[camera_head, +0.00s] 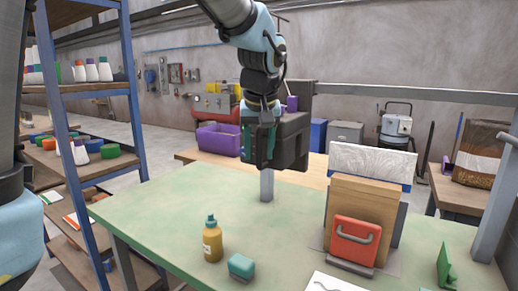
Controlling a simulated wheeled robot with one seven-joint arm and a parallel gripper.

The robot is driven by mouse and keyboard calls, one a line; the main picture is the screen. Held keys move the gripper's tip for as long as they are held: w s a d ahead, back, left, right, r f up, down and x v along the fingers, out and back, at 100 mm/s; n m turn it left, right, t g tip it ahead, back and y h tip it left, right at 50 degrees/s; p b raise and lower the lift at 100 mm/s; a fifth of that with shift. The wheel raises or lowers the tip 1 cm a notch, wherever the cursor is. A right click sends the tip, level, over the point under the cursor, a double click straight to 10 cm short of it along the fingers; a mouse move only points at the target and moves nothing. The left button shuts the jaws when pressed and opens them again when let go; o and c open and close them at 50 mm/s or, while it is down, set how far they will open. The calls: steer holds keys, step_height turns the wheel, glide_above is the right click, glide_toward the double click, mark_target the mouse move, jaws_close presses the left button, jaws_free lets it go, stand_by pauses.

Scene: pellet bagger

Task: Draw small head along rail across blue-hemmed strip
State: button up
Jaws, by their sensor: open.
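A clear, crinkled strip (370,160) with a blue hem stands upright above a wooden block, right of centre. A grey rail (420,92) runs level above and behind it, to a grey post (493,215) at the right. A dark boxy body (293,140) with a small purple part (291,103) on top is at the rail's left end; I cannot tell for sure that it is the small head. My gripper (262,160) is open, pointing down in front of or beside this body. Its fingertips are partly lost against the dark shape, and contact cannot be told.
A red block with a grey handle (355,240) is on the wooden block's front. A yellow bottle (212,240), a teal block (241,266) and a green bracket (445,268) are on the green table (150,215). Shelves (85,88) stand left. The table's left part is clear.

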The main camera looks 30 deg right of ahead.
steer(key=shift+c, duration=0.4)
jaws_close()
stand_by(0.9)
